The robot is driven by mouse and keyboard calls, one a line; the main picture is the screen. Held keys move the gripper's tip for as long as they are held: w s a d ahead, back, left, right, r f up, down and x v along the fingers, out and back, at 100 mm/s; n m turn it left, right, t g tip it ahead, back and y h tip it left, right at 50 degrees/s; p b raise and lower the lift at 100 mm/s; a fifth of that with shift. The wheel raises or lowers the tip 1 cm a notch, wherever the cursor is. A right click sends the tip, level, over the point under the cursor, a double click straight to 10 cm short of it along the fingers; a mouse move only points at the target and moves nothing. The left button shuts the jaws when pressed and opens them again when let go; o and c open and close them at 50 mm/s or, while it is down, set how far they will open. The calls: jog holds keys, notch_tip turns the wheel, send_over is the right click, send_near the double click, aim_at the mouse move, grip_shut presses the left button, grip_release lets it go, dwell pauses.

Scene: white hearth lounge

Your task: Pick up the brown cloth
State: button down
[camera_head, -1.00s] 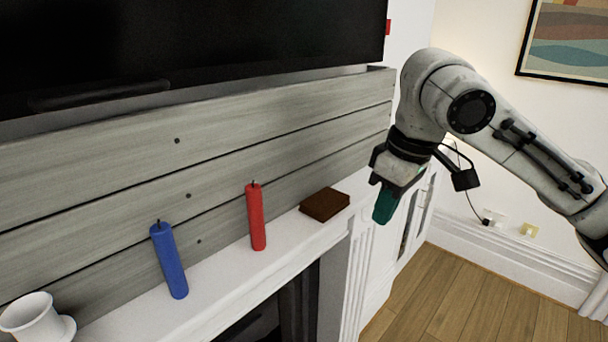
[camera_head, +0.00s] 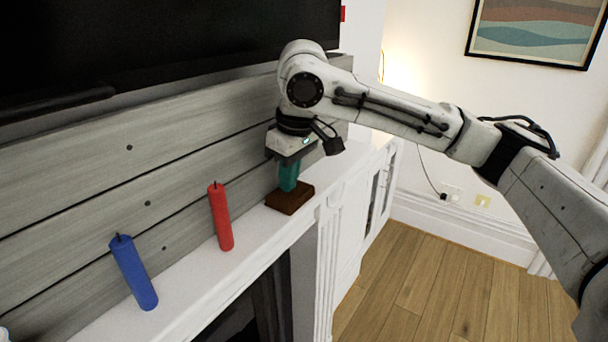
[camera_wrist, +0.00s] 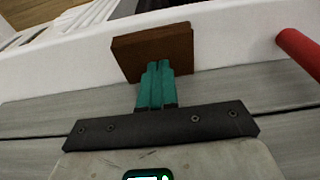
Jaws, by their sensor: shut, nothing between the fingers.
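The brown cloth (camera_head: 289,198) is a folded, flat brown block lying on the white mantel shelf, right of the red candle. It also shows in the wrist view (camera_wrist: 152,48), just beyond my fingertips. My gripper (camera_head: 288,188) has teal fingers pointing down, with the tips at or just above the top of the cloth. I cannot tell whether they touch it. In the wrist view, the two fingers (camera_wrist: 158,70) are together with nothing between them, and they hide part of the cloth's near edge.
A red candle (camera_head: 220,216) and a blue candle (camera_head: 133,272) stand on the white mantel (camera_head: 190,285), left of the cloth. Grey wood panelling (camera_head: 160,180) rises behind, under a black screen (camera_head: 150,45). The mantel's front edge drops off toward the wooden floor (camera_head: 430,285).

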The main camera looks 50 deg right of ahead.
aim_at(301, 197)
jog(key=shift+s+f, duration=0.15)
jog(key=shift+f, duration=0.3)
jog(key=shift+f, duration=0.15)
jog(key=shift+s, duration=0.15)
jog(key=shift+s+f, duration=0.1)
jog(key=shift+s, duration=1.3)
jog(key=shift+d+r+p, duration=0.1)
jog(key=shift+r+p, duration=0.7)
jog(key=shift+p, duration=0.1)
jog(key=shift+w, duration=0.1)
